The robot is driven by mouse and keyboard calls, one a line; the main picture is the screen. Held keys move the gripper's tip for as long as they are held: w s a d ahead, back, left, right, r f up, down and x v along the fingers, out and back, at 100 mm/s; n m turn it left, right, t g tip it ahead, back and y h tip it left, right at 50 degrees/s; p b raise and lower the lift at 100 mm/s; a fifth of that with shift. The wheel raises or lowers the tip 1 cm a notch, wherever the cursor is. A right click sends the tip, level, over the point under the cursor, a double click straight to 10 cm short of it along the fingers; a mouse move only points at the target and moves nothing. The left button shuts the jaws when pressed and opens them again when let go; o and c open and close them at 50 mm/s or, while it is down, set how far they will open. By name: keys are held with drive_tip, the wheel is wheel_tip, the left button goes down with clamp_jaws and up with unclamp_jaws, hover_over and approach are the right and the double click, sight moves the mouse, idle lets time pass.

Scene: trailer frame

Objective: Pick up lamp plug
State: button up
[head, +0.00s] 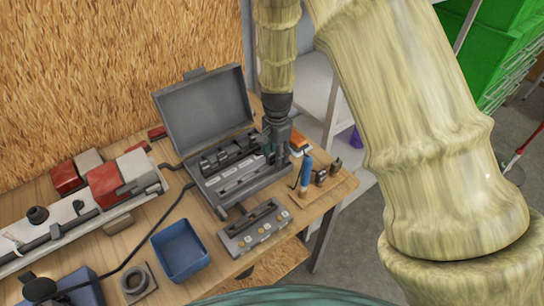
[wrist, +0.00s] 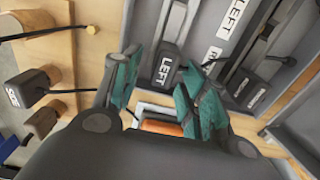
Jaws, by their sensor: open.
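No part is clearly marked as the lamp plug. In the wrist view, a dark block labelled LEFT (wrist: 165,68) lies in the grey case, just beyond and between my fingertips. My gripper (wrist: 168,82) is open with teal pads apart, and nothing shows held. In the head view my gripper (head: 276,152) points down over the right end of the open grey case (head: 205,100). Small dark plug-like blocks (head: 321,177) stand on a wooden board to its right. In the wrist view one labelled block (wrist: 28,88) is at the left, clear of my fingers.
A blue-handled tool (head: 305,170) stands close to the right of my gripper. An orange item (head: 299,143) lies behind it. A grey switch panel (head: 254,226) and a blue tray (head: 180,250) are in front. The raised case lid, shelf and chipboard wall stand behind.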

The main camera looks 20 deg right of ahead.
drive_tip(key=c, duration=0.8)
drive_tip(key=shift+r+b, duration=0.7)
drive_tip(key=shift+r, duration=0.2)
drive_tip(key=shift+s+a+r+b, duration=0.15)
drive_tip(key=shift+s+r+b, duration=0.4)
drive_tip(key=shift+r, duration=0.15)
drive_tip(key=s+a+b, duration=0.1)
drive_tip(key=s, duration=0.3)
drive_tip(key=s+a+r+b, duration=0.1)
drive_tip(key=s+a, duration=0.1)
drive_tip(key=s, duration=0.3)
drive_tip(key=s+a+b, duration=0.1)
drive_tip(key=s+b, duration=0.1)
drive_tip(key=s, duration=0.2)
drive_tip(key=shift+s+a+r, duration=0.25)
drive_tip(key=shift+a+r, duration=0.05)
drive_tip(key=shift+a, duration=0.05)
drive_tip(key=shift+s+a+r, duration=0.1)
drive_tip(key=shift+s+r, duration=0.15)
drive_tip(key=shift+r, duration=0.05)
drive_tip(key=shift+r+p, duration=1.25)
drive_tip(key=shift+p, duration=0.2)
